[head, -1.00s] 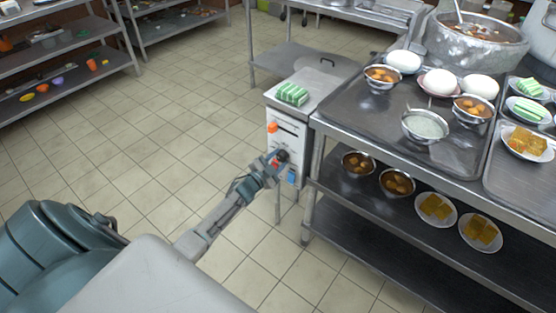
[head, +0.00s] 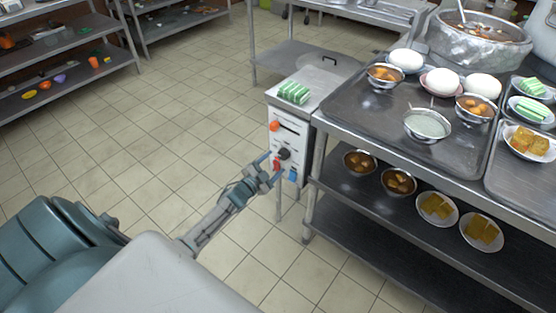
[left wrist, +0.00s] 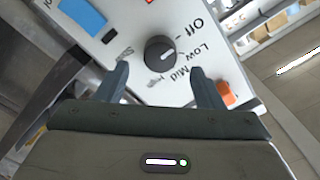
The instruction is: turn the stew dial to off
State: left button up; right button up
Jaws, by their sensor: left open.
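The stew dial (head: 285,154) is a round black knob on the white front panel (head: 290,138) of a narrow metal unit. In the left wrist view the dial (left wrist: 160,53) has a light mark on its right side, near the Low label; Off is printed above Low, and Mid lies below. My left gripper (head: 272,167) is open and empty, just in front of and below the dial. In the left wrist view its fingers stand apart on either side below the knob, not touching it. My right gripper is not in view.
An orange control (head: 274,125) sits above the dial, and a blue tag (head: 293,174) below. Green striped blocks (head: 294,92) lie on the unit's top. A steel table (head: 360,118) with bowls and a pot stands close on the right. Tiled floor on the left is clear.

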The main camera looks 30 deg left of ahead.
pick_arm(q)
jog(key=s, duration=0.6)
jog(key=shift+s+a, duration=0.2)
jog(key=shift+s, duration=0.2)
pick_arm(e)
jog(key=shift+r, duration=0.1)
